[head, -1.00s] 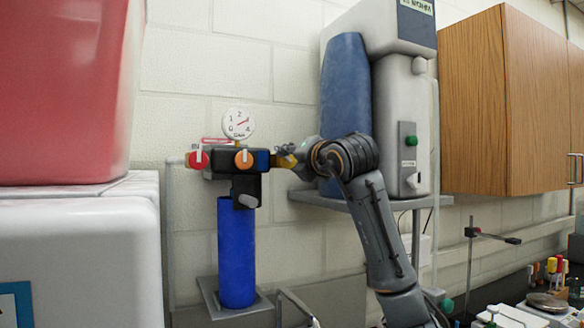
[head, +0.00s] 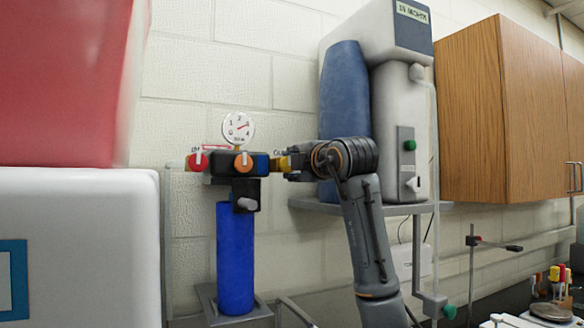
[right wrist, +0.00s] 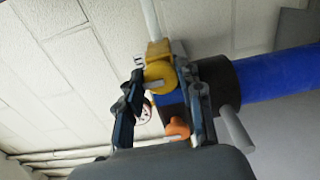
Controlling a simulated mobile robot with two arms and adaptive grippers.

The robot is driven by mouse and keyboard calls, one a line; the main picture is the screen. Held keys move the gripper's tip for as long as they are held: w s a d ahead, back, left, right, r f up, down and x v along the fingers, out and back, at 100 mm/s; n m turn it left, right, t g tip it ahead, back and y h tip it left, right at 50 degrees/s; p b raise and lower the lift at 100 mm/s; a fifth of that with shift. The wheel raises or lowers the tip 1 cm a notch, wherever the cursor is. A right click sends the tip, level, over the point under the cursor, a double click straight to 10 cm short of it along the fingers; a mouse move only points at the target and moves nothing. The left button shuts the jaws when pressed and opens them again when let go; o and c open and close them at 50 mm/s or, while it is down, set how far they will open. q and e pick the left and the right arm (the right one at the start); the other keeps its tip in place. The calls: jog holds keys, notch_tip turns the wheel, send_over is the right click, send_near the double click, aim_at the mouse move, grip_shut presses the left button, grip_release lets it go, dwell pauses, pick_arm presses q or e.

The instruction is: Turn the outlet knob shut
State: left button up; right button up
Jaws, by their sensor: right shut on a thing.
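A dark valve block sits on top of a blue cylinder (head: 235,255). It has a red knob (head: 197,162) at the left, an orange knob (head: 243,162) in the middle and a yellow knob (head: 280,163) at the right end. My right gripper (head: 286,163) reaches in from the right and is shut on the yellow knob. In the right wrist view the yellow knob (right wrist: 158,75) sits between the two fingertips, and the orange knob (right wrist: 177,128) lies nearer the palm. The label by the yellow knob is partly hidden. My left gripper is out of view.
A round white gauge (head: 238,127) stands above the block. A grey and blue apparatus (head: 402,130) stands on a shelf (head: 310,206) behind my right arm. A wooden cabinet (head: 490,110) hangs at the right. A white box (head: 75,240) with a red container (head: 65,80) fills the left.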

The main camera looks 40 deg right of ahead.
jog(key=shift+m, duration=0.3)
jog(key=o, duration=1.1)
jog(key=shift+d, duration=0.1)
jog(key=v, duration=1.2)
jog(key=shift+r, duration=0.15)
